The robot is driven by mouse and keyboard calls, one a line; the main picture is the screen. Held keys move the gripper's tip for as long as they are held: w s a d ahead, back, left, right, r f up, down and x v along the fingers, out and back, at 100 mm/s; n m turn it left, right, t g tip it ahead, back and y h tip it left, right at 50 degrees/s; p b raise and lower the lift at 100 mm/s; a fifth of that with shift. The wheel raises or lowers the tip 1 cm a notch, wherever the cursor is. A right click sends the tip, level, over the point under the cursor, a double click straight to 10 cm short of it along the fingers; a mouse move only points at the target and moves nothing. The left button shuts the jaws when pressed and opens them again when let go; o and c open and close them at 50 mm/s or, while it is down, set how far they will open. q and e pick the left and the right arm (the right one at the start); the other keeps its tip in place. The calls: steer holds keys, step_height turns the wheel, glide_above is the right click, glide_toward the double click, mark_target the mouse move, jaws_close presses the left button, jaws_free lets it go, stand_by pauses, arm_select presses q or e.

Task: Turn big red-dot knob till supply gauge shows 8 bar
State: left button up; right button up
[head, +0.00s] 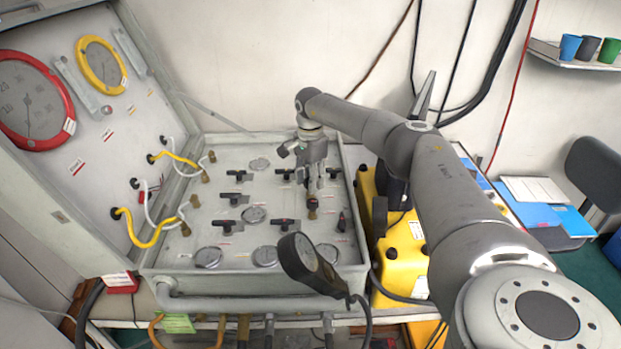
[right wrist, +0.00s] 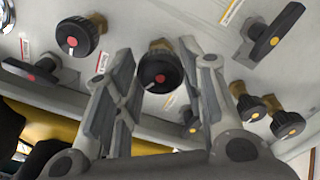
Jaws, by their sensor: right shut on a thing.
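My right gripper (head: 315,186) reaches down onto the panel from above, its fingers around a black knob with a red dot. That red-dot knob (right wrist: 160,72) sits between the two fingers in the right wrist view, and the gripper is shut on it. In the head view the knob (head: 312,204) shows just below the fingertips, on a brass stem. My left gripper is out of view.
Several black handles (head: 228,199) stand on the panel around the gripper. The open lid at left carries a red-rimmed gauge (head: 70,105) and a yellow-rimmed gauge (head: 101,65). A black gauge on a hose (head: 310,264) sticks up at the panel's front edge. Yellow cases (head: 401,265) stand at right.

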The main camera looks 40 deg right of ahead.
steer(key=m, duration=0.4)
steer(key=shift+m, duration=0.3)
steer(key=m+p, duration=0.1)
steer(key=m, duration=0.2)
steer(key=shift+w+m, duration=0.1)
steer(key=shift+m, duration=0.3)
steer(key=m, duration=0.3)
steer(key=shift+d+m, duration=0.1)
steer(key=shift+m, duration=0.2)
steer(key=m+p, duration=0.1)
steer(key=m, duration=0.2)
steer(key=shift+r+m, duration=0.1)
steer(key=shift+m, duration=0.2)
steer(key=m+p, duration=0.1)
steer(key=m, duration=0.2)
steer(key=shift+m, duration=0.3)
steer(key=m+p, duration=0.1)
steer(key=m, duration=0.2)
steer(key=shift+d+m, duration=0.1)
steer(key=shift+m, duration=0.2)
steer(key=m+p, duration=0.1)
steer(key=m, duration=0.3)
steer(key=shift+m+p, duration=0.75)
steer(key=shift+m, duration=1.05)
